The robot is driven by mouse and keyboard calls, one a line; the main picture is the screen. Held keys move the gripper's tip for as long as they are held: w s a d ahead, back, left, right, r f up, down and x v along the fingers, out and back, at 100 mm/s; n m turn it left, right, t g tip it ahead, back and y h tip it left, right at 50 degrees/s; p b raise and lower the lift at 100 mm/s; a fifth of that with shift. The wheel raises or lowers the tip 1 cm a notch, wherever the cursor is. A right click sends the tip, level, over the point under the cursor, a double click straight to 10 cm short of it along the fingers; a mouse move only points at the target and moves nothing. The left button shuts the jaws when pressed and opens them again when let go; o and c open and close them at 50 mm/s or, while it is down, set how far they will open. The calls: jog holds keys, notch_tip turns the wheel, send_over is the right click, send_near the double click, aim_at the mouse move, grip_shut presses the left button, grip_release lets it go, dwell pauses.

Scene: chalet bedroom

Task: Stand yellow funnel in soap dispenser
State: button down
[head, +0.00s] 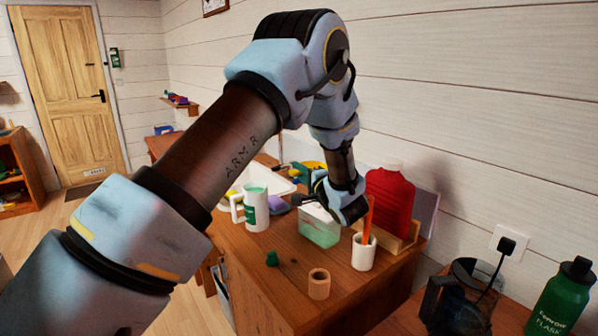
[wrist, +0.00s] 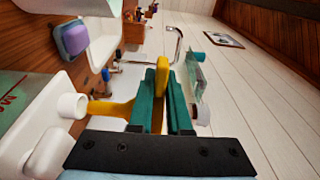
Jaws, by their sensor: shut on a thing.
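My gripper (wrist: 160,98) has teal fingers, which are shut on the yellow funnel (wrist: 118,106) in the wrist view. The funnel's narrow end points left in that picture, which is down in the room, towards the round white neck (wrist: 73,106) of the soap dispenser. The two ends meet in the picture; I cannot tell whether the spout is inside the neck. In the head view the soap dispenser (head: 319,232) is a clear box with green liquid, standing on the wooden table. My gripper (head: 316,200) is right above it there, and the funnel is mostly hidden.
A white mug (head: 256,210) stands left of the dispenser. A red bottle (head: 390,205) and a white cup (head: 363,254) with an orange item are at its right. The white wall is close behind.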

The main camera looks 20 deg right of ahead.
jog(key=shift+f, duration=0.3)
jog(key=shift+f+b, duration=0.3)
jog(key=shift+f, duration=0.05)
jog(key=shift+f, duration=0.35)
jog(key=shift+f+b, duration=0.6)
jog(key=shift+f, duration=0.25)
jog(key=c, duration=0.8)
grip_release()
jog(key=s+b, duration=0.1)
jog(key=s, duration=0.2)
jog(key=s+b, duration=0.1)
jog(key=s, duration=0.3)
jog(key=s+b, duration=0.1)
jog(key=s, duration=0.2)
jog(key=shift+s+d, duration=0.3)
jog(key=shift+s, duration=0.25)
